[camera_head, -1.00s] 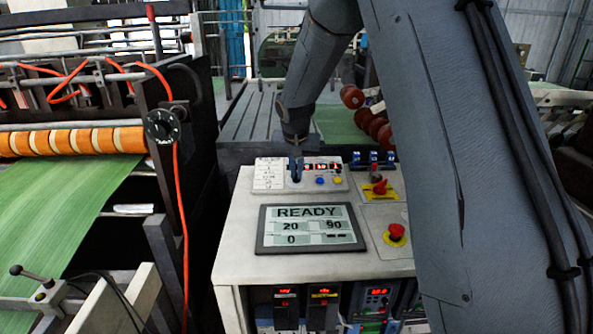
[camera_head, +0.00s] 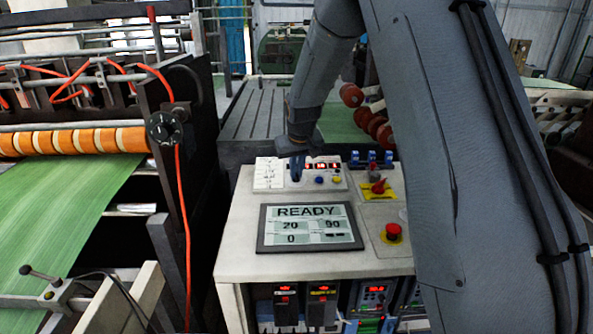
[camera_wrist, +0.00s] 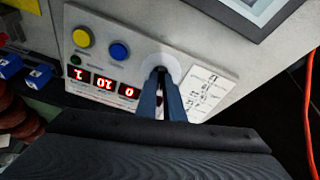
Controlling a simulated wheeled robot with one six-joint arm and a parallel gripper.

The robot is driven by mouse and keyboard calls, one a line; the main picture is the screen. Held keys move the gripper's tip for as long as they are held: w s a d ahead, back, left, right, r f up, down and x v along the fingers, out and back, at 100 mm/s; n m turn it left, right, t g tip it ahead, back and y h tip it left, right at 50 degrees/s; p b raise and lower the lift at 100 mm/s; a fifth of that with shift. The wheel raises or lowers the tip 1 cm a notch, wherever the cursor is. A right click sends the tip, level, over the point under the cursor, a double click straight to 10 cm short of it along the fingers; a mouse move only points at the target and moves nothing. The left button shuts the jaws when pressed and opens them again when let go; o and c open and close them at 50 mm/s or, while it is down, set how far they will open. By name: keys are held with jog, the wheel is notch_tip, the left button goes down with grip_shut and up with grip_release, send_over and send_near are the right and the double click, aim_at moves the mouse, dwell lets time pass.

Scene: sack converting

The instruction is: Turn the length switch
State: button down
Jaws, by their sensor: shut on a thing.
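The length switch sits on the white control panel (camera_head: 268,174) at the back left of the console. My gripper (camera_head: 296,174) reaches down onto it from above. In the wrist view my gripper's two blue-grey fingers (camera_wrist: 161,92) are close together, shut on the switch's knob. The round pale base of the length switch (camera_wrist: 165,66) shows around the fingertips; the knob itself is mostly hidden between them. Red digit displays (camera_wrist: 104,82) lie beside the switch, along with a yellow button (camera_wrist: 82,37) and a blue button (camera_wrist: 119,51).
The READY screen (camera_head: 309,227) lies in front of the panel. A red rotary switch (camera_head: 379,187) and a red emergency button (camera_head: 393,231) are to its right. The machine with orange rollers (camera_head: 70,141) and green sheet stands at the left.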

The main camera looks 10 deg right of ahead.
jog(key=c, duration=1.9)
grip_release()
jog(key=shift+o, duration=0.2)
jog(key=shift+r, duration=0.1)
jog(key=b+v, duration=0.2)
jog(key=v, duration=0.5)
jog(key=shift+r, duration=0.35)
jog(key=shift+s, duration=0.15)
grip_shut()
